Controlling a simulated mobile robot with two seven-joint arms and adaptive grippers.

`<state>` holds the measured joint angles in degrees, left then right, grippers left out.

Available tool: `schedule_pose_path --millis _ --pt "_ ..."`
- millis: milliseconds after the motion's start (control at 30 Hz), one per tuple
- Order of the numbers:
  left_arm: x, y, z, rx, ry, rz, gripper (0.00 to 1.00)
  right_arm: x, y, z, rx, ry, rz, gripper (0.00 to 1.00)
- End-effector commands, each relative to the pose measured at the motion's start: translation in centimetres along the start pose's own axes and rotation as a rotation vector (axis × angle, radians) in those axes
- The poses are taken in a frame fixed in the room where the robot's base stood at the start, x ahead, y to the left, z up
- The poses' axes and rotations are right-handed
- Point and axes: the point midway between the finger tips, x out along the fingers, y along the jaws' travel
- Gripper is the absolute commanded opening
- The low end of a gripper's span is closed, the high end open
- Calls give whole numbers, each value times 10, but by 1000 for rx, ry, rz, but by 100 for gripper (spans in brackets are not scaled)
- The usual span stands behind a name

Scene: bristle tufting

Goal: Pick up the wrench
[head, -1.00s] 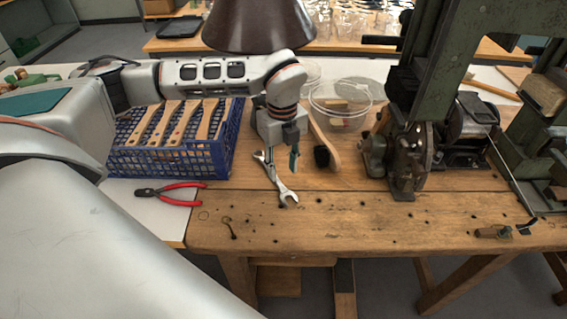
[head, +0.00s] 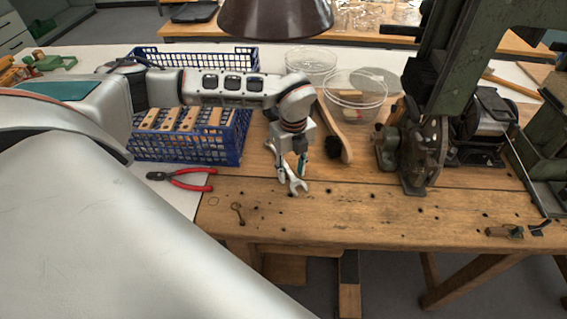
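The silver wrench (head: 298,186) lies on the wooden bench top, its open jaw end toward me. Its middle and far end are largely hidden by my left gripper. My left gripper (head: 291,172) points down over the wrench, with its two fingers apart, one on each side of the shank near the front jaw. The fingers look open; whether they touch the wrench or the bench I cannot tell. My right gripper is not in view.
A blue crate (head: 190,153) with wooden brush handles stands left, red-handled pliers (head: 183,180) in front of it. A dark-bristled brush (head: 334,135) lies just right of the gripper, near clear round dishes (head: 355,98). A green machine (head: 412,150) stands right. The front bench is mostly clear.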

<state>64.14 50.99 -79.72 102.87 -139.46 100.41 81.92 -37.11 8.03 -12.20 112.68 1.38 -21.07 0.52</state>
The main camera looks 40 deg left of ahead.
Motion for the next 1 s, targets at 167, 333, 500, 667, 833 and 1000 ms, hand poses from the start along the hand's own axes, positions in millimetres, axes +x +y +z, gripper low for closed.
schedule_pose_path --millis 167,333,500,667,833,1000 --pt "0 0 0 0 0 0 0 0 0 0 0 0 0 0" --pt "-1 0 0 0 0 -2 0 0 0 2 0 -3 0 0" --pt "-2 0 0 0 0 -2 0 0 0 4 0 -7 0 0" --pt "-8 -1 0 0 -1 -3 0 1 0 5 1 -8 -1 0" --pt "-26 -1 0 0 -1 -4 0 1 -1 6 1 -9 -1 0" --pt "-35 8 -14 5 1 1 0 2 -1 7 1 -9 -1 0"
